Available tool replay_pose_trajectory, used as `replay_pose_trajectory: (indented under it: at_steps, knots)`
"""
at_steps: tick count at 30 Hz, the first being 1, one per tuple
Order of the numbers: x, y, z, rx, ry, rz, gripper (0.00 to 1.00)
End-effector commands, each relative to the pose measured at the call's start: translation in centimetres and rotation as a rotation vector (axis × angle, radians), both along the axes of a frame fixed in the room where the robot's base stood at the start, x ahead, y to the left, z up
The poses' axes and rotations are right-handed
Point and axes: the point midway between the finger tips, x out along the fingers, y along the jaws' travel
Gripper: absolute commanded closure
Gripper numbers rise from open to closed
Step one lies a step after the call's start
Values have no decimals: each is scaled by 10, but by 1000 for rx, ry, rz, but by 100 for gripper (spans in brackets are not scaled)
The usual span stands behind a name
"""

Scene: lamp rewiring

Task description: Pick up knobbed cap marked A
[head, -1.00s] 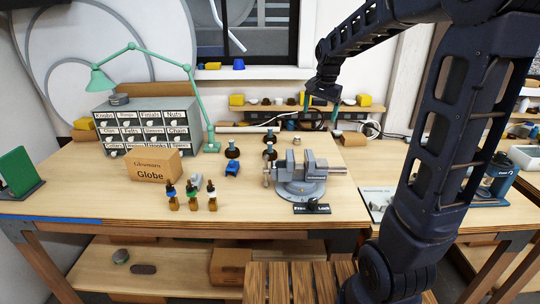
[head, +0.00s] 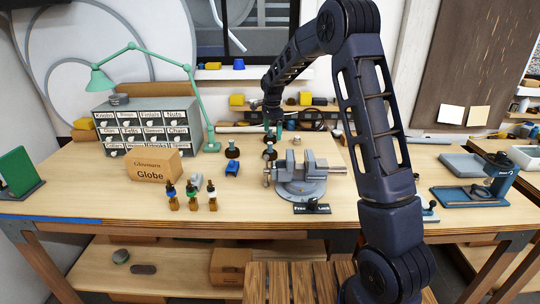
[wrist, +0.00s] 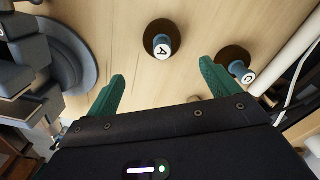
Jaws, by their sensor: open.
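The knobbed cap marked A (wrist: 161,44) shows in the wrist view as a dark round base with a blue-grey knob and a white lettered top. It stands on the wooden bench, beyond and between my fingertips, and nothing grips it. My gripper (wrist: 162,72) has two green fingers spread wide and empty. In the head view my gripper (head: 273,134) hangs over the back of the bench by the dark knobbed pieces. Their letters are too small to read there.
A similar cap marked C (wrist: 242,72) stands by my right finger in the wrist view. The grey vise (head: 298,180) is close by, at the wrist view's left. Another dark knobbed piece (head: 232,150) and a blue block (head: 232,169) stand left in the head view.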

Motion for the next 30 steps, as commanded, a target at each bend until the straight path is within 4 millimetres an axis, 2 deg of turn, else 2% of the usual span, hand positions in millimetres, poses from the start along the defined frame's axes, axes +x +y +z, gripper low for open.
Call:
replay_pose_trajectory:
  at_steps: [5,15,23,30]
  knots:
    - [1,2,-12,-2,3,-7,12]
    - [1,3,-55,-1,3,-5,12]
    - [1,7,-72,-1,4,-4,12]
    - [0,11,-103,-1,4,-6,12]
